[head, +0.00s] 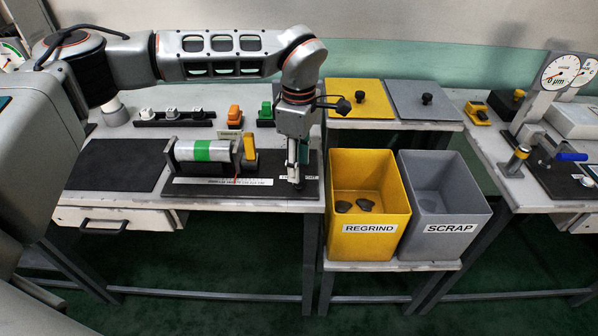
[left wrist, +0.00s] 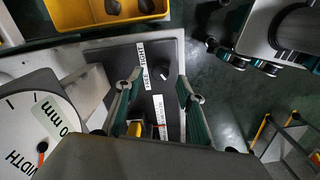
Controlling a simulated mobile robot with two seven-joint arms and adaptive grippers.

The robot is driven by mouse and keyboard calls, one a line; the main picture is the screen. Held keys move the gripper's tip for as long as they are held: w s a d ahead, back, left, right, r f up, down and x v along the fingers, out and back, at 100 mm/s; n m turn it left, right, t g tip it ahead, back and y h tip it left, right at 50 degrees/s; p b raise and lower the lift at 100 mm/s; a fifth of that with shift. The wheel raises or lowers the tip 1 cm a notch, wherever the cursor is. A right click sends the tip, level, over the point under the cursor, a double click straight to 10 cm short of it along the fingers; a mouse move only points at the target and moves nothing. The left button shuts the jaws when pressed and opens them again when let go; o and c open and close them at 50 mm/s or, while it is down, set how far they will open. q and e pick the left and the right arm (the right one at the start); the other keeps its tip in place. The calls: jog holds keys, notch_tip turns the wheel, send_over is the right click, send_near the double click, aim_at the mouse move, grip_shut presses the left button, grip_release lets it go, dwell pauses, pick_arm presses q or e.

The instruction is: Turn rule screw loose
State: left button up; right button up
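The winder board is a black plate (head: 160,180) carrying a roll with a green band (head: 208,151) and a white rule (head: 222,182) along its front. A small dark knob with a white mark (left wrist: 164,73), likely the rule screw, sits on the plate beside white labels in the left wrist view. My left gripper (head: 294,178) points down over the plate's right end and hides this spot in the head view. In the left wrist view its two teal fingers (left wrist: 160,92) are spread, with the knob seen between and beyond them, not gripped. A grey and teal part at upper right looks like my right gripper (left wrist: 238,42); its opening is unclear.
A yellow REGRIND bin (head: 368,205) with dark pieces and a grey SCRAP bin (head: 440,205) stand right of the bench. A white WIDTH dial (left wrist: 35,125) is close to the left fingers. An orange block (head: 235,116) and a green block (head: 266,114) stand behind the plate.

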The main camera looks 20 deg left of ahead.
pick_arm(q)
jog(key=shift+f, duration=1.6)
grip_shut()
